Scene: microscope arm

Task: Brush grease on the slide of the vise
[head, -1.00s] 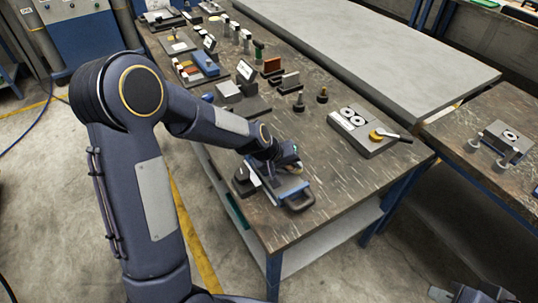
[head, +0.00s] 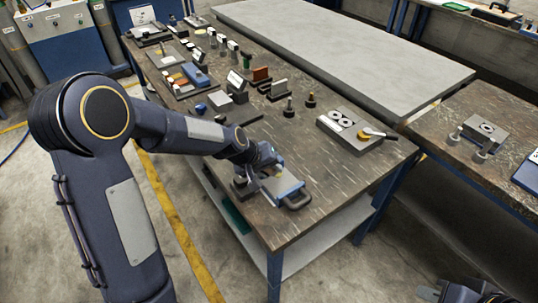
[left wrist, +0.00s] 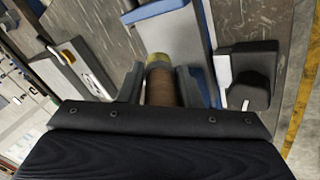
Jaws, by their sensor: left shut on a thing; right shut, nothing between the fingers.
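The vise (head: 289,191), blue and grey with a dark looped handle, lies near the front edge of the worktable. Its blue and grey body also shows in the left wrist view (left wrist: 172,32). My left gripper (head: 262,158) is over the back left part of the vise. In the left wrist view, my left gripper (left wrist: 160,88) is shut on the brown handle of the brush (left wrist: 160,90), which has a brass-coloured collar. The brush tip is hidden, so I cannot tell whether it touches the slide. My right gripper (head: 430,292) is shut and empty at the bottom right, away from the table.
Two small dark pegs (head: 288,107) stand farther back. Several tools crowd the far end. The table around the vise's right side is clear.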

